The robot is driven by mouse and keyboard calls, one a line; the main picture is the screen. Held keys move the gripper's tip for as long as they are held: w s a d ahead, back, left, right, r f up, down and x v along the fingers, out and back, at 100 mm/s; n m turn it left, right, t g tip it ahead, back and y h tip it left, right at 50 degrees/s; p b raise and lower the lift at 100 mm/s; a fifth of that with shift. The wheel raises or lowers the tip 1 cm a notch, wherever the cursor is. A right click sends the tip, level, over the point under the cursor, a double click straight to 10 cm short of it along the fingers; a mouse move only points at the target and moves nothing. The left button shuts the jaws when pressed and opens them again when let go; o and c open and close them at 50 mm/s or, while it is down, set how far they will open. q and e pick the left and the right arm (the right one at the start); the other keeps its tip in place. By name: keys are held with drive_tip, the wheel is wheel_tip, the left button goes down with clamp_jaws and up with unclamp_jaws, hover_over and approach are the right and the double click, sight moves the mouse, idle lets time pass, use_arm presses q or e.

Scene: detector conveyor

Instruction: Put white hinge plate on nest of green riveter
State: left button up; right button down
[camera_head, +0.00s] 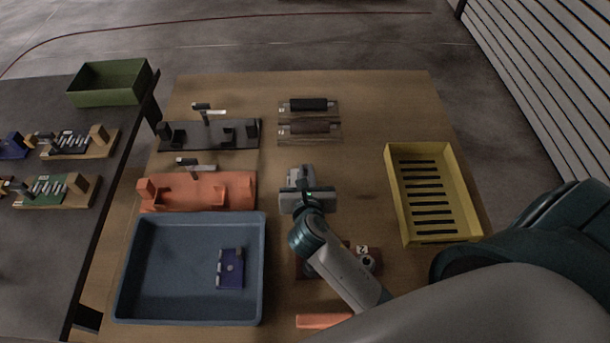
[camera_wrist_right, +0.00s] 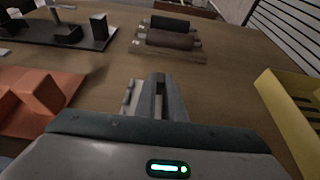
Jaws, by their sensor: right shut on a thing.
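My right gripper (camera_head: 300,180) is over the middle of the wooden table, with its fingers shut. In the right wrist view, the closed fingers (camera_wrist_right: 158,98) hold a pale grey-white piece, apparently the white hinge plate (camera_wrist_right: 128,98). Only its edge shows left of the fingers; the rest is hidden. A reddish-brown fixture (camera_head: 364,262) with a label marked 2 is partly hidden under my right arm. My left gripper is not in view.
An orange fixture (camera_head: 205,192) and a dark fixture (camera_head: 190,136) stand left. A blue tray (camera_head: 190,318) holds a purple plate (camera_head: 230,268). A yellow slotted crate (camera_head: 467,205) is right. Two rollers (camera_head: 308,105) lie behind. A green bin (camera_head: 110,96) and boards sit on the left table.

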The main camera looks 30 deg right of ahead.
drive_tip(key=r, duration=0.1)
drive_tip(key=s+r, duration=0.1)
drive_tip(key=r, duration=0.1)
drive_tip(key=shift+d+r, duration=0.2)
drive_tip(key=shift+r, duration=0.05)
drive_tip(key=s+d+r+b, duration=0.1)
drive_tip(key=s+d+r, duration=0.3)
drive_tip(key=s, duration=0.6)
wheel_tip(320, 180, up, 2)
drive_tip(key=shift+r, duration=0.25)
drive_tip(key=shift+w, duration=0.15)
drive_tip(key=w+a+r+n+t+y, duration=0.1)
drive_tip(key=w+a+r+n+y, duration=0.4)
drive_tip(key=w+a, duration=0.4)
drive_tip(key=shift+w+a+y, duration=0.35)
drive_tip(key=shift+w+y, duration=0.15)
drive_tip(key=shift+w, duration=0.4)
